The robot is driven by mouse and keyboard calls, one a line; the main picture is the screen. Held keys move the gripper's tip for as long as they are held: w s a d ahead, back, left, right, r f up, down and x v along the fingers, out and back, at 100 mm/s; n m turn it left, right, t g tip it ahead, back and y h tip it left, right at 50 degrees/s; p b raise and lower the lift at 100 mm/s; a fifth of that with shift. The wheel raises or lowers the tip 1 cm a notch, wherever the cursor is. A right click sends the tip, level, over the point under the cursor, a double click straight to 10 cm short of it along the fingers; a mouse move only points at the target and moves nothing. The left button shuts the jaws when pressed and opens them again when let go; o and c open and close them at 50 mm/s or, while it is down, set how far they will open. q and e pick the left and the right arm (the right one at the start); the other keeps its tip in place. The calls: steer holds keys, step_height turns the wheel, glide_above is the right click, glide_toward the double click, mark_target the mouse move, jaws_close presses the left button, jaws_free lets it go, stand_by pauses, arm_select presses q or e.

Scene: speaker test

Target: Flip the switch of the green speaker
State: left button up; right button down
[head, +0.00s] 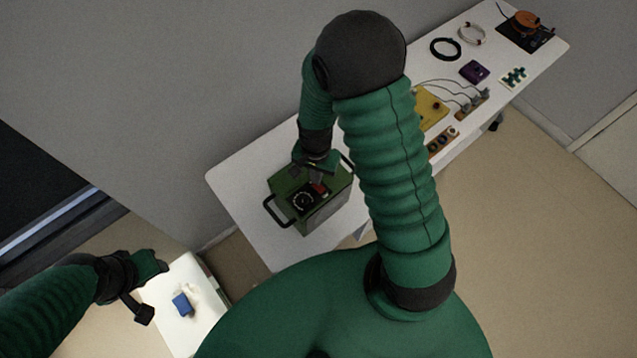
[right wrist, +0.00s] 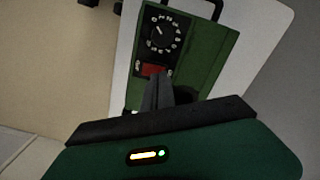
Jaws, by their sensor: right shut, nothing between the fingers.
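The green speaker (head: 326,208) is a box with black handles on the near end of the white table. It also shows in the right wrist view (right wrist: 203,50), with a black dial panel (right wrist: 163,33) and a red switch (right wrist: 152,70) below the dial. My right gripper (head: 317,171) is over the speaker's top. In the right wrist view its shut, empty fingers (right wrist: 157,88) are right by the red switch and cover part of its lower edge. I cannot tell whether they touch it. My left gripper (head: 154,286) is at the lower left, away from the speaker, with its fingers apart.
The white table (head: 236,179) runs to the upper right. It carries a yellow box (head: 430,108), a purple block (head: 474,71), a black ring (head: 445,49) and other parts. A white surface with a blue block (head: 182,304) is beneath my left gripper.

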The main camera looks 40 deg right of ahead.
step_height(320, 180, up, 5)
steer(key=p, duration=0.4)
steer(key=n+t+b, duration=0.3)
steer(key=n+b, duration=0.8)
glide_toward(311, 192)
step_height(311, 192, up, 2)
steer(key=a, duration=0.2)
steer(key=shift+s+r, duration=0.1)
steer(key=shift+s, duration=0.4)
steer(key=shift+s, duration=0.1)
steer(key=shift+a, duration=0.15)
stand_by(0.4)
